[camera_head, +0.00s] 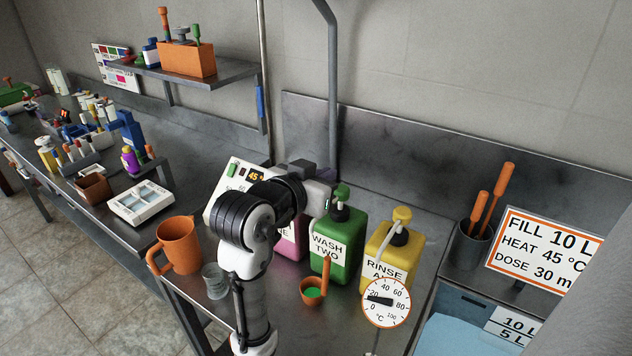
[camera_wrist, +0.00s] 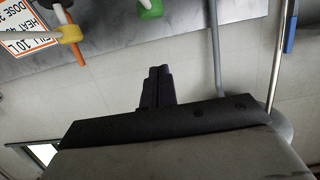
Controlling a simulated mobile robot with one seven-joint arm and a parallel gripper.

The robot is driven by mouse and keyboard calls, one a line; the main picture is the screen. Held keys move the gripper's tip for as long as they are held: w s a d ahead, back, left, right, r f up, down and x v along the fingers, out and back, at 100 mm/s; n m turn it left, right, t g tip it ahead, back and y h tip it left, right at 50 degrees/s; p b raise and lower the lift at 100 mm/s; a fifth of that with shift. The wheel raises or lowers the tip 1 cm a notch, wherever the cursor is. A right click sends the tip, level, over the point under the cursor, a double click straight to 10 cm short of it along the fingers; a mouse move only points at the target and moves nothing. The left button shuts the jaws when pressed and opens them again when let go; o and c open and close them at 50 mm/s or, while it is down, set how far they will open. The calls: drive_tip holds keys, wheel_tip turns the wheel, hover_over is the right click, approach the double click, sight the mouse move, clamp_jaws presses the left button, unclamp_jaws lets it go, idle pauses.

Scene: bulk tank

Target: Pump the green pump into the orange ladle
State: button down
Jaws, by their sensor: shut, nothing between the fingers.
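The green pump bottle labelled WASH TWO (camera_head: 328,244) stands upright on the steel counter. Its green pump head (camera_head: 342,193) also shows at the top of the wrist view (camera_wrist: 150,9). The orange ladle (camera_head: 306,290) sits on the counter in front of the bottle, its handle upright. Green liquid (camera_head: 313,293) shows in its bowl. My gripper (camera_head: 322,176) is up beside the pump head, to its left; I cannot tell whether it touches. In the wrist view its dark fingers (camera_wrist: 157,72) are together and empty, apart from the pump head in that picture.
A yellow RINSE bottle (camera_head: 388,252) with a dial thermometer (camera_head: 386,302) in front stands right of the green one. A pink bottle (camera_head: 289,242) is partly hidden by my arm. An orange jug (camera_head: 180,246) and a clear cup (camera_head: 214,281) stand left. A pipe (camera_head: 333,90) rises behind.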

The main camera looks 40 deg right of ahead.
drive_tip(key=x, duration=0.4)
drive_tip(key=shift+d, duration=0.1)
drive_tip(key=f+b, duration=0.2)
drive_tip(key=shift+w+d+f, duration=0.15)
drive_tip(key=shift+d+f, duration=0.15)
drive_tip(key=shift+d, duration=0.1)
drive_tip(key=shift+f+b, duration=0.7)
drive_tip(key=shift+f, duration=0.1)
drive_tip(key=shift+f+b, duration=0.9)
drive_tip(key=shift+f, duration=0.5)
wheel_tip(320, 180, up, 4)
drive_tip(key=p, duration=0.4)
drive_tip(key=shift+w+r, duration=0.1)
drive_tip(key=b+v, duration=0.3)
drive_tip(key=v, duration=0.7)
